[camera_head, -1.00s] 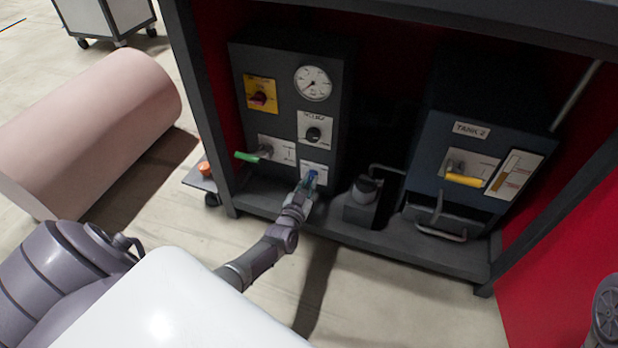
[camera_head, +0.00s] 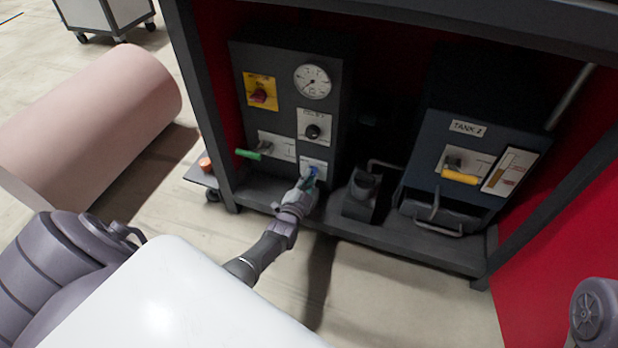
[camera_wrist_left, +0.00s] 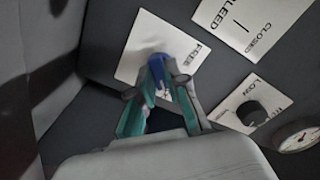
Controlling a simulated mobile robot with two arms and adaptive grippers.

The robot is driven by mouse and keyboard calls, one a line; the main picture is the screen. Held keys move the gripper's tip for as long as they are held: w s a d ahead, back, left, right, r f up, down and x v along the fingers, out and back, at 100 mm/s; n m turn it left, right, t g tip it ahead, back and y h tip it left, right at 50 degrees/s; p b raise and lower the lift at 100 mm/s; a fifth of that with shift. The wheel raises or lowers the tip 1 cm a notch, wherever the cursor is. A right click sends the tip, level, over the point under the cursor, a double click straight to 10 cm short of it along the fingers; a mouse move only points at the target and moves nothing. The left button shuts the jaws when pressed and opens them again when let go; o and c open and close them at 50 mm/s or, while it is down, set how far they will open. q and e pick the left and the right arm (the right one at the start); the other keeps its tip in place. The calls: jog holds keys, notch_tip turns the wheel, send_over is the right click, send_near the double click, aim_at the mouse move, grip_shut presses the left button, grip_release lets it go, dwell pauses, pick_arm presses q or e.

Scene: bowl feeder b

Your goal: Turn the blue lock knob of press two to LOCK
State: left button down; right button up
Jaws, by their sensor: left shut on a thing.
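The blue lock knob (camera_head: 314,172) sits on a small white plate low on the dark control panel (camera_head: 285,115). My left gripper (camera_head: 309,181) reaches up to it from below and is shut on it. In the left wrist view the blue knob (camera_wrist_left: 157,72) lies between the tips of the teal-padded fingers (camera_wrist_left: 160,80). The word FREE shows on the plate (camera_wrist_left: 140,42) beside the knob. The fingers and knob cover part of the plate, and I cannot read a LOCK mark. My right gripper is not in view.
Above the knob are a black knob (camera_head: 312,131), a gauge (camera_head: 312,82) and a red knob on a yellow plate (camera_head: 262,82). A green lever (camera_head: 248,154) is close on the left. A TANK 2 box (camera_head: 470,150) with a yellow lever stands right, inside the dark frame (camera_head: 400,250).

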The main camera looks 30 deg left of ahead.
pick_arm(q)
jog(key=shift+d+f, duration=0.1)
dwell(0.3)
jog(key=c, duration=1.2)
grip_release()
jog(key=shift+o, duration=0.2)
jog(key=v, duration=1.2)
